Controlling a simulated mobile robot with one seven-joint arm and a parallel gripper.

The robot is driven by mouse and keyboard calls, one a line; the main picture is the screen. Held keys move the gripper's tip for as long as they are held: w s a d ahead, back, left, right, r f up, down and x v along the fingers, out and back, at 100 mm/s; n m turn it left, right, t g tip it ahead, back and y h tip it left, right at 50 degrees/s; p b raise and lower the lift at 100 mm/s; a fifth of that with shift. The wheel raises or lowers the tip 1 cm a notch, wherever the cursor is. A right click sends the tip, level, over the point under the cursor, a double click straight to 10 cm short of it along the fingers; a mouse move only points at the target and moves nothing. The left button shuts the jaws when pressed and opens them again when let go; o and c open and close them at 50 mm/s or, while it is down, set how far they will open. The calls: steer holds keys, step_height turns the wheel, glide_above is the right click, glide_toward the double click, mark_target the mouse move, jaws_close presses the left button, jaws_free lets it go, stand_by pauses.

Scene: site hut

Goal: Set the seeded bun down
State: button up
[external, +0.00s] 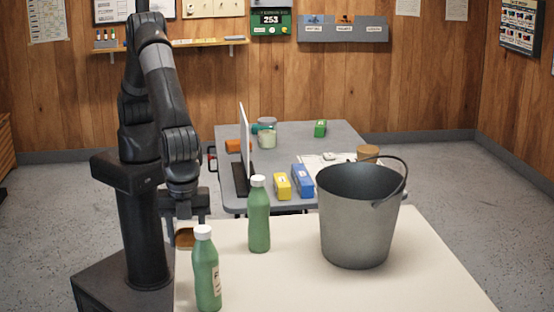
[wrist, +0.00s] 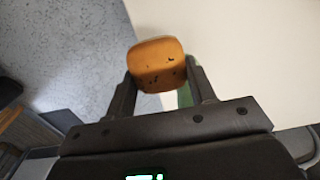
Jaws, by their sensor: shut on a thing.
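The seeded bun (wrist: 157,62) is golden brown with dark specks on its surface. My gripper (wrist: 160,74) is shut on it, one finger on each side. In the external view my gripper (external: 187,222) points down at the left edge of the cream table (external: 290,285), with the bun (external: 184,239) below it, partly hidden by a green bottle's cap. In the wrist view the bun overlaps the line between the grey floor and the pale tabletop. I cannot tell whether the bun touches the table.
Two green bottles with white caps (external: 206,275) (external: 259,215) stand close to my gripper. A grey metal bucket (external: 358,220) stands at the right on the cream table. The front middle is clear. A grey table (external: 350,140) behind holds boxes, jars and an upright panel.

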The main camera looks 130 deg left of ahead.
glide_above(243, 287)
step_height(243, 287, down, 7)
steer(key=shift+s+r, duration=0.1)
steer(key=shift+f, duration=2.05)
steer(key=shift+f, duration=0.2)
steer(key=o, duration=1)
